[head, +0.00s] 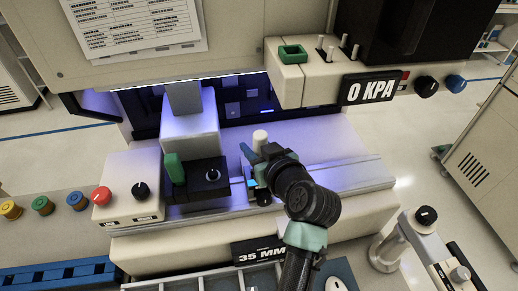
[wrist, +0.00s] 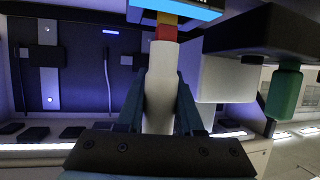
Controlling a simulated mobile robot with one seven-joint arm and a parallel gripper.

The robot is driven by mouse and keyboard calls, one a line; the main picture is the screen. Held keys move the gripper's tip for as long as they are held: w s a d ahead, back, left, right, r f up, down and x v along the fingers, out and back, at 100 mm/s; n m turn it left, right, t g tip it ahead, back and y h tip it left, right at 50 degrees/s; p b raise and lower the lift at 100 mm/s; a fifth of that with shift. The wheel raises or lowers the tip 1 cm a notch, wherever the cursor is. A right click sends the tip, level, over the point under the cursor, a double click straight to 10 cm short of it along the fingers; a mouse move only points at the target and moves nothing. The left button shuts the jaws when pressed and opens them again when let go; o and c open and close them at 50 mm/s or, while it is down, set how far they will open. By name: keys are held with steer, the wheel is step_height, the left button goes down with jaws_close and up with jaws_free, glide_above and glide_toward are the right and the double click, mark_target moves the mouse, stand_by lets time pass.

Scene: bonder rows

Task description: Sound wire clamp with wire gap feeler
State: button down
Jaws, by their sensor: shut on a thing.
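My gripper (head: 262,160) is shut on a white cylinder, which I take to be the wire gap feeler (wrist: 161,85). In the wrist view a finger lies on each side of it. Its end there has red and yellow bands and meets a part with a bright blue face (wrist: 185,9); whether it touches is unclear. In the head view the feeler's white top (head: 260,137) rises above my gripper, and the blue face (head: 252,183) shows below. I cannot identify the wire clamp for certain. A dark block (head: 211,175) with a green handle (head: 174,168) stands left of my gripper.
A control box (head: 127,187) with a red button and black knob stands further left. A 35 MM sign (head: 260,252) is in front. The rail right of my gripper looks clear.

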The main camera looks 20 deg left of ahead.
mark_target(257, 132)
stand_by(0.4)
steer(key=shift+r+p, duration=1.85)
steer(key=shift+r, duration=0.7)
